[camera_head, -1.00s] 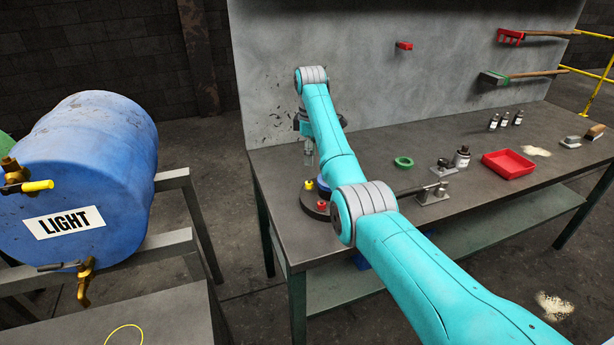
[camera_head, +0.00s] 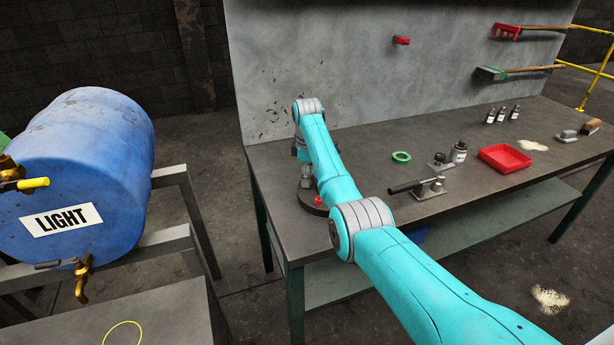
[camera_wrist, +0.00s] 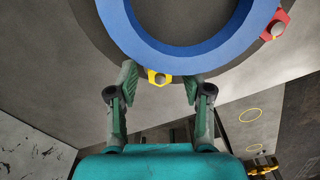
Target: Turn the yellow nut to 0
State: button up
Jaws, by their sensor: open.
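The yellow nut (camera_wrist: 152,77) shows in the wrist view at the near edge of a blue ring (camera_wrist: 140,38), on a dark round base. My gripper (camera_wrist: 160,84) is open, with one green finger on each side of the nut. I cannot tell whether either finger touches it. A red nut (camera_wrist: 275,28) sits farther round the ring to the right. In the head view my gripper (camera_head: 303,172) is low over the dark round base (camera_head: 307,200) at the bench's left end. A red nut (camera_head: 318,201) shows there, while my arm hides the yellow nut. No 0 mark is readable.
A grey back panel (camera_head: 400,70) rises behind. A blue barrel (camera_head: 85,175) on a frame is left.

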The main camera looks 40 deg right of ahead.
grip_shut()
jog(key=shift+m, duration=0.3)
jog(key=m, duration=0.5)
jog(key=shift+m, duration=0.3)
jog(key=m, duration=0.6)
jog(key=shift+a, duration=0.1)
dwell(0.4)
grip_release()
